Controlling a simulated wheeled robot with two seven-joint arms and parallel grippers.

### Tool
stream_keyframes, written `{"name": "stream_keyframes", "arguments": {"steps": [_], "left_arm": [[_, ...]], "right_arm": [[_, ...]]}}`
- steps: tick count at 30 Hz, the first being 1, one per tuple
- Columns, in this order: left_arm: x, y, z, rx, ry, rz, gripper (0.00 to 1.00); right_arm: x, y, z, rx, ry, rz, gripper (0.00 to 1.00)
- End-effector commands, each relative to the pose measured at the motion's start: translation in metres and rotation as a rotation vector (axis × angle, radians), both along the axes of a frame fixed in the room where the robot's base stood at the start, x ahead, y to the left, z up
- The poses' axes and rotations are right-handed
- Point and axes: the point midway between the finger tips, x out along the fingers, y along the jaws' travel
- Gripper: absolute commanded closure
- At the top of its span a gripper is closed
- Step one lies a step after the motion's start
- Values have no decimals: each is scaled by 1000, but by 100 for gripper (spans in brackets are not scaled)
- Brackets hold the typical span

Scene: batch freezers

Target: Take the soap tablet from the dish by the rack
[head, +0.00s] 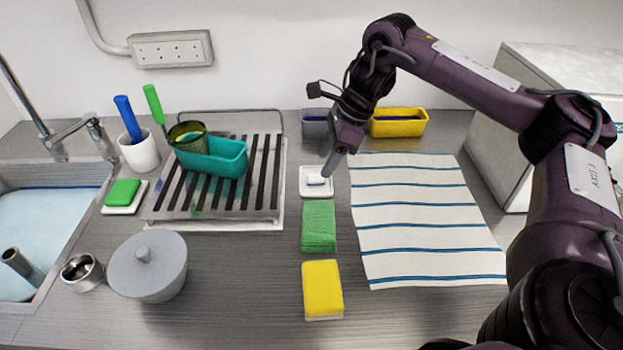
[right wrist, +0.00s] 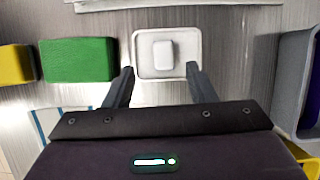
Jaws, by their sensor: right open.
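A white soap tablet (head: 316,179) lies in a small square white dish (head: 304,190) just right of the slatted drying rack (head: 274,222). My right gripper (head: 328,168) is over the dish's right side, and its tip partly hides the dish. In the right wrist view the tablet (right wrist: 163,55) sits near the middle of the dish (right wrist: 140,72). The right gripper (right wrist: 159,78) is open there, one finger towards each side of the dish, with nothing between them. My left gripper is not in view.
A green sponge (head: 318,226) and a yellow sponge (head: 322,290) lie in front of the dish. A striped towel (head: 420,205) lies to the right. Grey (head: 316,124) and yellow (head: 399,123) bins stand behind. A teal container (head: 222,160) stands on the rack.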

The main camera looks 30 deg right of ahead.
Motion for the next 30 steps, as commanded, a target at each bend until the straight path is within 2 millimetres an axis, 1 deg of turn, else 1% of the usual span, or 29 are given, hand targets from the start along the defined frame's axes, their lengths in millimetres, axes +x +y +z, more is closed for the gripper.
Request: {"name": "stream_keyframes", "arguments": {"steps": [1,4,5,6,10,15,19,20,30], "left_arm": [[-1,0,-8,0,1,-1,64],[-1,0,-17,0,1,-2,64],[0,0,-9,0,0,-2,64],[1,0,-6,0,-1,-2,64],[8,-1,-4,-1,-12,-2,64],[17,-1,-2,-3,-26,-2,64],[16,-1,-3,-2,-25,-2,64],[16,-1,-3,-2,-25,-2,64],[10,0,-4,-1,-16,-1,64]], "right_arm": [[1,2,-10,1,2,0,49],[5,5,-24,2,3,-1,49],[6,6,-23,0,4,-1,49],[8,7,-28,-1,3,0,49],[11,12,-44,0,2,-1,49],[13,14,-50,1,-1,-2,49],[13,14,-50,1,-1,-2,49],[13,14,-50,1,-1,-2,50],[13,14,-50,1,-1,-2,95]]}}
